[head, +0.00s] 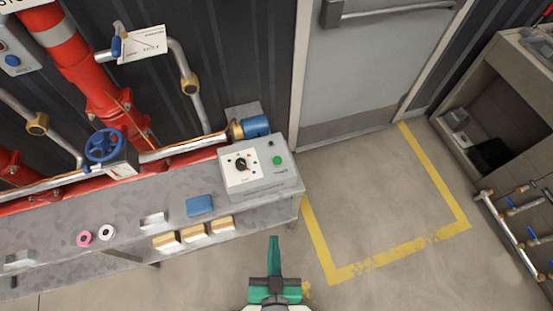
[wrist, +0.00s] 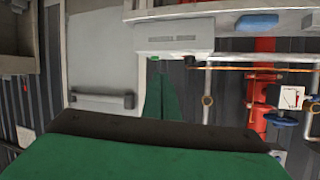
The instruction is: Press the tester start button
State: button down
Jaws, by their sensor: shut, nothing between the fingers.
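The tester is a light grey box (head: 262,184) at the right end of the metal bench. Its top panel has a black knob (head: 242,164) on the left and a round green button (head: 278,160) on the right. A smaller dark round fitting sits above the button. My gripper (head: 274,240) has green fingers, shut and empty, in front of the bench and apart from the tester.
The bench (head: 70,220) carries a blue block (head: 199,205), several tan blocks, and pink and white rings. Red pipes and a blue handwheel (head: 104,147) are behind it. A door (head: 365,65) and yellow-marked floor lie right. A shelf unit stands far right.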

jog(key=w+f+m+g, duration=0.15)
jog(key=w+f, duration=0.25)
jog(key=w, duration=0.5)
jog(key=m+g+h, duration=0.3)
jog(key=m+h, duration=0.1)
jog(key=m, duration=0.3)
send_near(276, 162)
jog(key=d, duration=0.2)
jog(key=w+d+f, duration=0.1)
jog(key=shift+d, duration=0.2)
jog(key=w+r+m+g+h, duration=0.1)
jog(key=w+r+m+g, duration=0.1)
jog(key=w+r+m, duration=0.4)
jog(key=shift+a+r+m+h, duration=0.35)
jog(key=shift+a+r+h, duration=0.05)
jog(key=shift+r, duration=0.7)
jog(key=shift+w, duration=0.1)
jog(key=shift+f, duration=4.4)
jog(key=shift+d, duration=0.1)
